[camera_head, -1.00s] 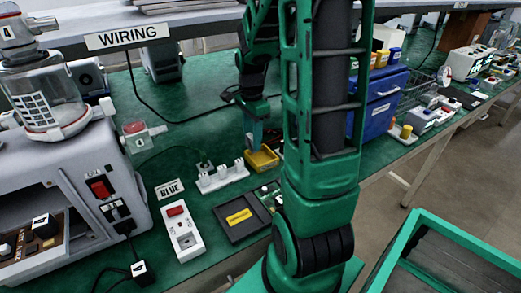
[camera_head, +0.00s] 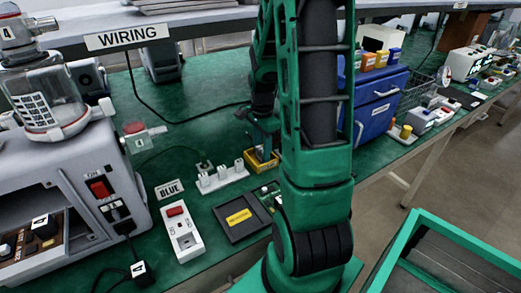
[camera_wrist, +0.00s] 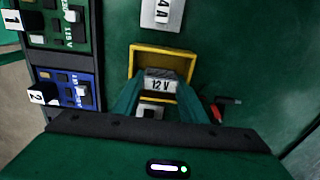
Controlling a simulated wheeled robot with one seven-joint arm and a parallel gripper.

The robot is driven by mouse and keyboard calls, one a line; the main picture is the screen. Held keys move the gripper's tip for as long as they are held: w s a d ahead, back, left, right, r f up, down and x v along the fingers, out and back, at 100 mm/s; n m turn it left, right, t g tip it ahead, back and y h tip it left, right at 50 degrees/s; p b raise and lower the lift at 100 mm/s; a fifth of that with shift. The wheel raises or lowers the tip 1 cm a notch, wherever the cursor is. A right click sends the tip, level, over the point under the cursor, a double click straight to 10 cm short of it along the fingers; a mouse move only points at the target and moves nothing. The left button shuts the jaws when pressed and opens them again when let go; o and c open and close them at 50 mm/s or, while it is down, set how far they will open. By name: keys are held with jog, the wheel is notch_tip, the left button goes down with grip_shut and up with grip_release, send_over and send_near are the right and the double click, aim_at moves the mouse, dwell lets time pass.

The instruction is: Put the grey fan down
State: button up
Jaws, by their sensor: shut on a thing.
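My gripper (camera_head: 264,146) is shut on the grey fan, low over a small yellow tray (camera_head: 252,162). In the wrist view the two green fingers of my gripper (camera_wrist: 160,98) stand on either side of the fan (camera_wrist: 159,84), whose grey face has a "12 V" label. The yellow rim of the tray (camera_wrist: 163,49) frames the fan from behind and at the sides. The fingers hide much of the fan, and I cannot tell whether it touches the tray floor. In the head view the fan is mostly hidden by the gripper.
A blue drawer box (camera_head: 380,100) is to the right. In the wrist view, green (camera_wrist: 58,22) and blue (camera_wrist: 67,90) boards lie left.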

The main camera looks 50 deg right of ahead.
jog(key=o, duration=0.8)
jog(key=shift+f, duration=0.1)
jog(key=shift+o, duration=0.2)
notch_tip(320, 180, up, 11)
jog(key=s+a+r+n, duration=0.1)
jog(key=s+a+n, duration=0.5)
jog(key=s, duration=0.3)
jog(key=s+a+r+n, duration=0.2)
jog(key=s+a+n, duration=0.3)
jog(key=s+n, duration=0.3)
jog(key=shift+s+a, duration=0.35)
jog(key=shift+f, duration=0.1)
